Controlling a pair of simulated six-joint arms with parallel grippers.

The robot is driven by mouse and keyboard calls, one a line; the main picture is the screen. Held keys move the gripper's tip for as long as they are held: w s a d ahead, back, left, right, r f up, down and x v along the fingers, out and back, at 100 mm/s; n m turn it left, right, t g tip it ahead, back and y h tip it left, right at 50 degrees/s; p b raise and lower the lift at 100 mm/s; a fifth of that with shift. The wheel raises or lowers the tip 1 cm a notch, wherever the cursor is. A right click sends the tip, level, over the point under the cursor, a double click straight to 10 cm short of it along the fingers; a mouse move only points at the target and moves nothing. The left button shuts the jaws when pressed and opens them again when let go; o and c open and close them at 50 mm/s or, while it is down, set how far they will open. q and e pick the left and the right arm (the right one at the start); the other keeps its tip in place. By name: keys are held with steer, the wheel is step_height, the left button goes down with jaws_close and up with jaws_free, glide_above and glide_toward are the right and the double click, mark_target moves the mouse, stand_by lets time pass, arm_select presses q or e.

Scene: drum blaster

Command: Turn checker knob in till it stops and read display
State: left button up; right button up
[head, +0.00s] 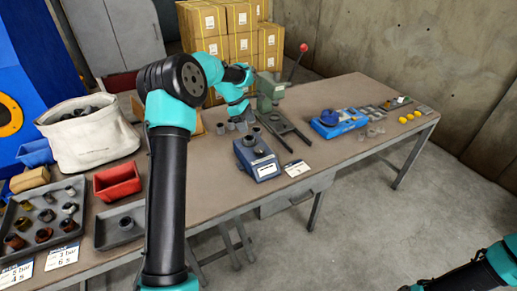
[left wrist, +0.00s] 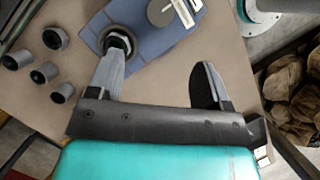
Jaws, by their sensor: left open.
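The blue checker (head: 257,160) stands on the table with a pale panel on its front face; no reading on it is legible. It also shows at the top of the left wrist view (left wrist: 155,45). A dark ringed knob-like part (left wrist: 120,40) sticks out of its near side, and a round grey part (left wrist: 160,12) sits on its top. My left gripper (left wrist: 160,80) is open with nothing between its fingers. Its left finger overlaps the knob-like part in the picture; I cannot tell if they touch. In the head view, my left gripper (head: 239,110) is above and behind the checker.
Several grey cylinders (left wrist: 52,70) stand beside the checker. A green press (head: 270,90) with a red-knobbed lever is behind. A white card (head: 297,169) lies right of the checker. A blue tool (head: 335,122) lies farther right. Trays and a white bag (head: 88,135) fill the left.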

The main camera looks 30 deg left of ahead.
mark_target(259, 149)
arm_select(q)
steer(key=x, duration=1.3)
steer(key=shift+d+f, duration=0.1)
steer(key=shift+d, duration=0.05)
steer(key=c, duration=0.9)
